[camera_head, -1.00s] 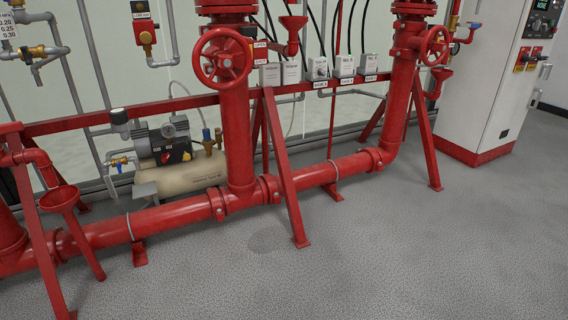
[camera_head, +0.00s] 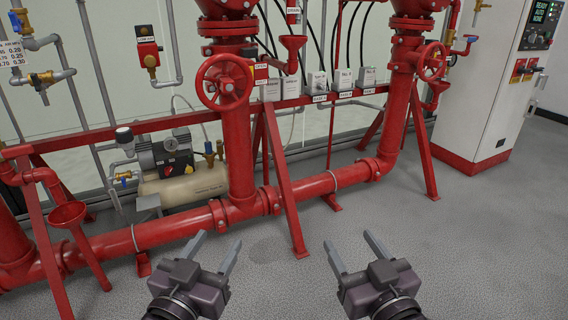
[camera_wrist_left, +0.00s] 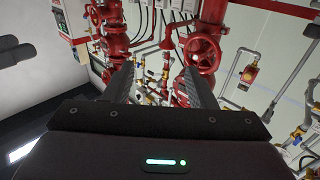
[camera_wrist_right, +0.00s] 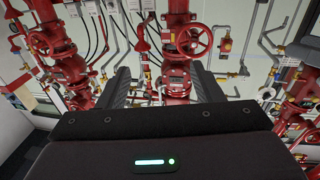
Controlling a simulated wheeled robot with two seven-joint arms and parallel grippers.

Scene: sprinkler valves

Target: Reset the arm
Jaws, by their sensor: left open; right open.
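My left gripper (camera_head: 212,254) is at the bottom middle of the head view, its two fingers apart with nothing between them. My right gripper (camera_head: 352,252) is to its right, also open and empty. Both are in front of the red piping and apart from it. In the left wrist view the open fingers (camera_wrist_left: 152,86) point toward the pipes and valves. In the right wrist view the open fingers (camera_wrist_right: 160,88) show the same, with a red handwheel beyond them.
A red handwheel (camera_head: 225,82) is on the middle riser and a smaller one (camera_head: 432,62) on the right riser. A slanted red brace (camera_head: 283,185) stands ahead of the grippers. An air compressor (camera_head: 180,170) is behind the pipe. A white control cabinet (camera_head: 490,90) stands right. Grey floor (camera_head: 480,250) is clear at right.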

